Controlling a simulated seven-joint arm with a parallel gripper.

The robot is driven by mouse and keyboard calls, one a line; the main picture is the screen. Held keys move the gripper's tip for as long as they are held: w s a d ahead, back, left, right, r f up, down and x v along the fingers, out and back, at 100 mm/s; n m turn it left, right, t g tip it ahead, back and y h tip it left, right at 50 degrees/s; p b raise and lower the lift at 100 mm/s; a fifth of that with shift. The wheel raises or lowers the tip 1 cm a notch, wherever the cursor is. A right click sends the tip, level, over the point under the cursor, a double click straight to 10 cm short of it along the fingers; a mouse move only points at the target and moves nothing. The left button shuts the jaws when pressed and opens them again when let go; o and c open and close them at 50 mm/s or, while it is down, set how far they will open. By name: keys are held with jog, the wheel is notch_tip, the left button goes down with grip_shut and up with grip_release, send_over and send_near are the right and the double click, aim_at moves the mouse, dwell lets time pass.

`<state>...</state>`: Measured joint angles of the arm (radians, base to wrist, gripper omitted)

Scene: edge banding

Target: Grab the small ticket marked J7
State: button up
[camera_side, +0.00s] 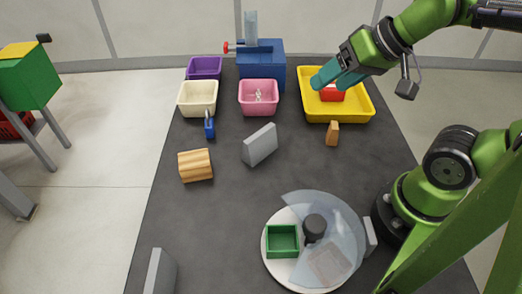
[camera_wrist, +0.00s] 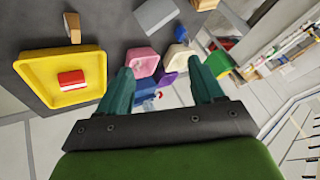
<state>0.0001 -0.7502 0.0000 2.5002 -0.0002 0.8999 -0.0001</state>
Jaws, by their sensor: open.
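No ticket with a readable J7 mark can be made out in either view. Small white pieces (camera_side: 258,96) lie in the pink bin (camera_side: 244,104), too small to read. A red box (camera_side: 327,96) with some white on it sits in the yellow tray (camera_side: 362,108); it also shows in the wrist view (camera_wrist: 71,79). My gripper (camera_side: 334,80) is open and empty, with its teal fingers above the yellow tray's back left part in the side view. In the wrist view my gripper (camera_wrist: 160,68) points toward the bins, with the yellow tray to its left.
A cream bin (camera_side: 197,101), purple bin (camera_side: 204,67) and blue machine (camera_side: 268,62) stand at the back. A grey block (camera_side: 260,145), wooden block (camera_side: 195,166) and small orange-brown block (camera_side: 332,134) stand mid-table. A round turntable (camera_side: 274,216) with a clear cover and green box is in front.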

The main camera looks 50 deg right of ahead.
jog(key=n+g+h, duration=0.2)
jog(key=n+g, duration=0.5)
jog(key=n, duration=0.1)
send_over(335, 125)
notch_tip(335, 125, down, 8)
jog(key=r, duration=0.1)
jog(key=n, duration=0.4)
notch_tip(335, 125, down, 12)
jog(key=shift+s+r, duration=0.1)
jog(key=shift+s, duration=0.05)
notch_tip(335, 125, down, 5)
jog(key=shift+f, duration=0.1)
jog(key=c, duration=1)
